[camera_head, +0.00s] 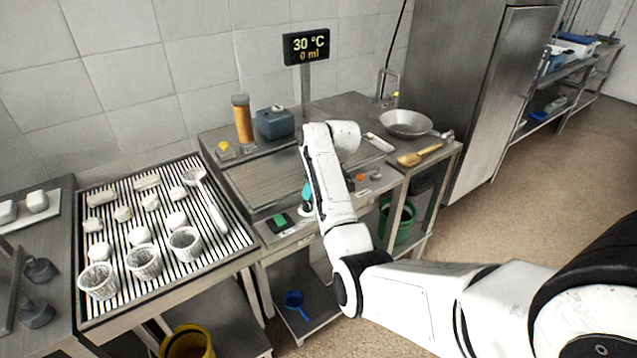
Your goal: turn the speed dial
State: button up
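The steel machine has a sloped front panel with several controls. A green button (280,221) sits at the panel's left. A small round white control (306,210) lies just right of it, partly behind my arm, below a teal part (307,191). I cannot tell which control is the speed dial. My arm bends up over the machine, and its wrist turns down behind the forearm. My gripper's fingers are hidden there, so its opening does not show.
A display (306,46) reads 30 °C and 0 ml. A slatted draining table (240,240) with white perforated baskets and white lumps stands left. The floor at right is clear.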

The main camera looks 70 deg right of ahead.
jog(key=shift+v, duration=1.45)
jog(key=s+a+f+g, duration=0.15)
jog(key=a+f, duration=0.25)
jog(key=a, duration=0.4)
jog(key=s+a+f+n, duration=0.15)
jog(key=a+f, duration=0.25)
jog(key=a, duration=0.4)
jog(key=s+a+f+g, duration=0.1)
jog(key=s+a+f, duration=0.25)
jog(key=a, duration=0.45)
jog(key=s+a+f+y, duration=0.1)
jog(key=s+a, duration=1.3)
jog(key=shift+a+f+n+g+b, duration=0.3)
jog(key=shift+n+g+b, duration=0.1)
jog(key=shift+n+g, duration=0.05)
